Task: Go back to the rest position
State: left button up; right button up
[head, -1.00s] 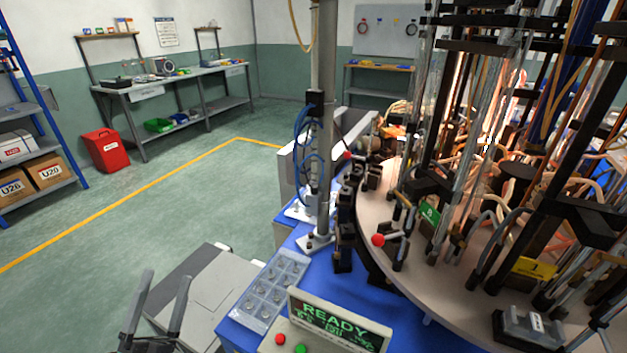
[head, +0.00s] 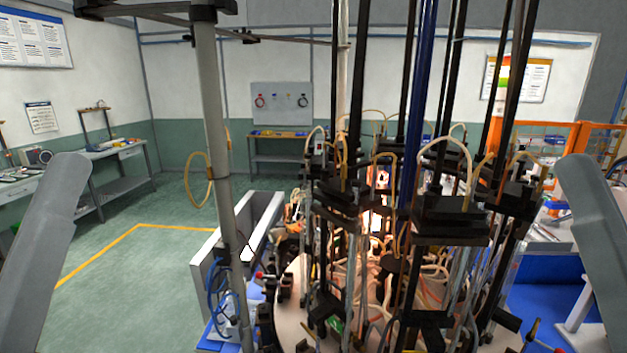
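Neither of my grippers shows in the head view, so I cannot see whether they are open or hold anything. Grey links that look like my own arms rise at the left and right edges of the picture. The sealing machine (head: 447,212) fills the middle and right, with its round table (head: 296,275) at the bottom centre. Dark rods, glass tubes and looped hoses crowd it. A bright orange glow (head: 376,220) burns among them.
A tall grey post (head: 216,130) stands left of the machine, beside a pale trough-like housing (head: 240,235). Workbenches (head: 120,148) line the left wall. Orange fencing (head: 560,135) is at the right. The floor (head: 135,285) at the left is clear.

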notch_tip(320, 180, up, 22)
jog(key=p, duration=1.8)
